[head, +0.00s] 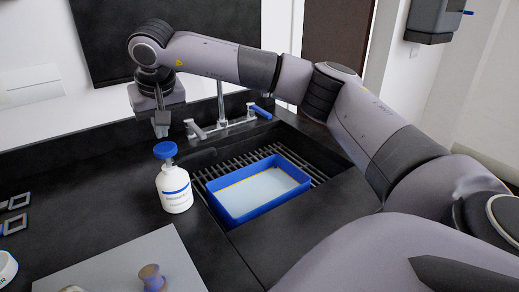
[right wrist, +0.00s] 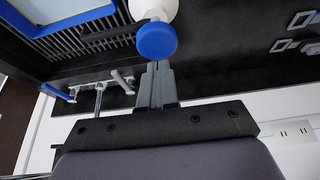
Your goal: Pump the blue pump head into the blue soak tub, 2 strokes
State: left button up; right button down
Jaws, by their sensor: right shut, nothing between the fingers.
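The white bottle (head: 174,193) with a blue band stands upright on the dark counter, left of the sink. Its blue pump head (head: 165,150) is on top. The blue soak tub (head: 258,189) sits on the sink rack and has a pale inside. My right gripper (head: 161,129) is shut and empty, pointing down above the pump head. In the right wrist view, the fingertips (right wrist: 157,68) are close to the blue pump head (right wrist: 157,40); I cannot tell whether they touch it. My left gripper is not in view.
A faucet (head: 221,115) with a blue-tipped handle stands behind the tub. The slatted rack (head: 215,170) surrounds the tub. A grey board (head: 125,265) with a small spool-like object (head: 151,277) lies at the front. Small square frames (head: 15,212) lie at the left.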

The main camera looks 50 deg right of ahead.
notch_tip(320, 180, up, 6)
dwell(0.5)
dwell(0.5)
